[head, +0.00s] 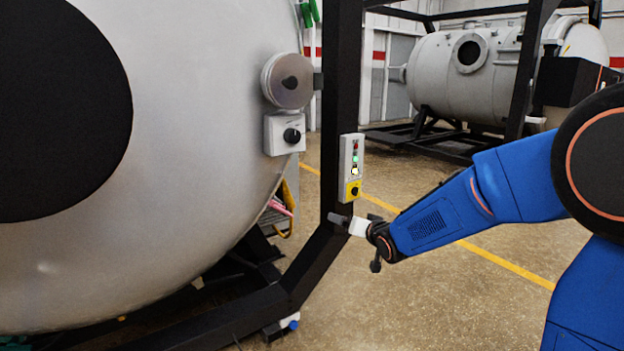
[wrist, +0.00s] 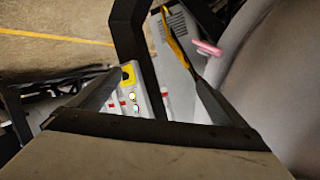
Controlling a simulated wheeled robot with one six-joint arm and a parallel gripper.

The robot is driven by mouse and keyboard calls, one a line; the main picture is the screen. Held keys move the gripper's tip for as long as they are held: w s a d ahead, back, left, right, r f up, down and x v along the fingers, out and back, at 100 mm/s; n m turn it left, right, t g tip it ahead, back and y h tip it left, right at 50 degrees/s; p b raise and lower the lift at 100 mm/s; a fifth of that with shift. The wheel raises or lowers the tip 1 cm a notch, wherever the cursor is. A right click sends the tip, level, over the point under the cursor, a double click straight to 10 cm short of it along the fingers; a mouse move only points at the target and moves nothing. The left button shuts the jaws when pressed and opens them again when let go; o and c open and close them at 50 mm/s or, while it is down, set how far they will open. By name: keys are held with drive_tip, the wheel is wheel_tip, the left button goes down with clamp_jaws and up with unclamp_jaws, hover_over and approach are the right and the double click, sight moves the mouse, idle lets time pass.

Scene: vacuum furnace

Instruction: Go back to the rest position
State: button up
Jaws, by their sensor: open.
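My gripper (head: 340,220) shows in the head view at the end of my blue arm, beside the black frame post and a little below the control panel (head: 351,168). The panel is a pale box with several coloured buttons, one lit, and a black knob on a yellow base. In the wrist view my gripper (wrist: 155,95) has its two fingers spread wide with nothing held. The control panel (wrist: 140,100) appears between the fingers there, partly hidden by the gripper body. Whether a fingertip touches the post cannot be told.
The large silver furnace vessel (head: 200,130) fills the left, with a grey box with a black knob (head: 284,134) on it. The black frame post (head: 341,90) stands close to my gripper. A second vessel (head: 470,75) is far behind. The floor (head: 420,300) below my arm is clear.

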drive_tip(key=s+d+g+h, duration=0.1)
drive_tip(key=s+d, duration=0.4)
drive_tip(key=s, duration=0.6)
drive_tip(key=s+d+g+h, duration=0.2)
drive_tip(key=s+d, duration=0.3)
drive_tip(key=s, duration=0.6)
drive_tip(key=s+d+r+g+h, duration=0.1)
drive_tip(key=s+d+g, duration=0.2)
drive_tip(key=s, duration=0.7)
drive_tip(key=d, duration=0.2)
drive_tip(key=shift+s+d+n+h, duration=0.3)
drive_tip(key=shift+s, duration=0.1)
drive_tip(key=s+g, duration=0.1)
drive_tip(key=s, duration=0.3)
drive_tip(key=s+f+g, duration=0.1)
drive_tip(key=s, duration=0.4)
drive_tip(key=s+f, duration=0.1)
drive_tip(key=s, duration=0.3)
drive_tip(key=shift+s+d+f+n+g, duration=0.2)
drive_tip(key=shift+s+d+n+g, duration=0.05)
drive_tip(key=shift+d+n+g, duration=0.15)
drive_tip(key=shift+c, duration=0.4)
